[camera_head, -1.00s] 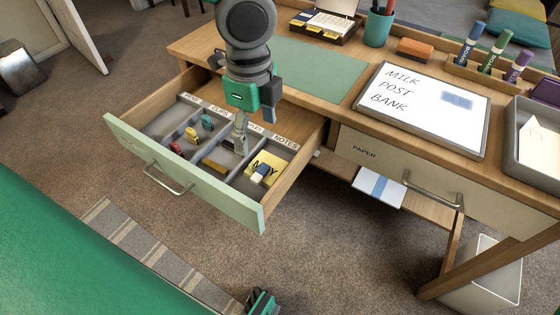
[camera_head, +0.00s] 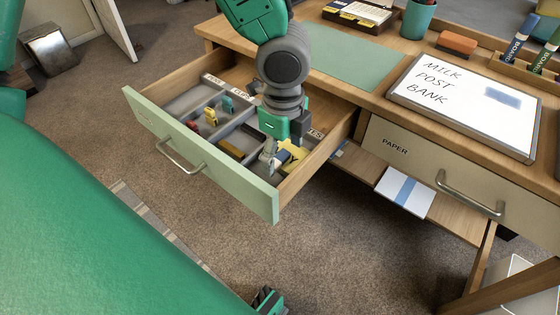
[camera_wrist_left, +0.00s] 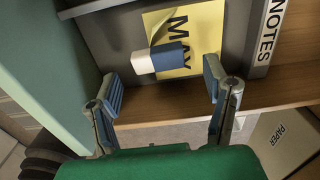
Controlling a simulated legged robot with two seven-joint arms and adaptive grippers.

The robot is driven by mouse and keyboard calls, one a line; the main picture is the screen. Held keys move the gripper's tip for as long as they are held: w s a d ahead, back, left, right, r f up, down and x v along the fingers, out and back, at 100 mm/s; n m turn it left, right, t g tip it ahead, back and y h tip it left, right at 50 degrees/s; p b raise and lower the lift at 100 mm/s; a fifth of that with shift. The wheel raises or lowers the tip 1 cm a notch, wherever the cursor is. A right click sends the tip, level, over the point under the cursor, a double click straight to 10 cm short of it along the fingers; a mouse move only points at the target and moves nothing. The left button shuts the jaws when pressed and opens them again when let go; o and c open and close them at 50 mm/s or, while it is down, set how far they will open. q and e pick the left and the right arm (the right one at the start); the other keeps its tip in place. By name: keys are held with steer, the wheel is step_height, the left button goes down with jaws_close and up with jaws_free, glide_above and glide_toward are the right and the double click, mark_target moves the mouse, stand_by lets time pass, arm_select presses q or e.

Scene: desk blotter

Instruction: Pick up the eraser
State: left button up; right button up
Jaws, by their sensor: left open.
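The eraser (camera_wrist_left: 160,58), a small block with a white end and a blue sleeve, lies on a yellow note marked MAY (camera_wrist_left: 193,38) in the drawer's NOTES compartment. In the left wrist view it lies just beyond the gap between my fingertips. My left gripper (camera_head: 268,165) is open and points down into the open drawer (camera_head: 205,150) over that compartment. Its two fingers (camera_wrist_left: 165,87) show apart and empty in the left wrist view. In the head view the gripper hides most of the eraser.
The drawer's front panel, side wall and dividers stand close around the gripper. Other compartments hold small coloured clips (camera_head: 211,116). On the desk are a green blotter (camera_head: 350,55), a whiteboard (camera_head: 465,105), an orange-brown block (camera_head: 457,43) and a pen cup (camera_head: 418,18).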

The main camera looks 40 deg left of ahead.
arm_select(q)
step_height(320, 180, down, 2)
steer(key=shift+f+b, duration=0.1)
steer(key=shift+b, duration=0.25)
steer(key=c, duration=1)
steer(key=shift+o, duration=0.2)
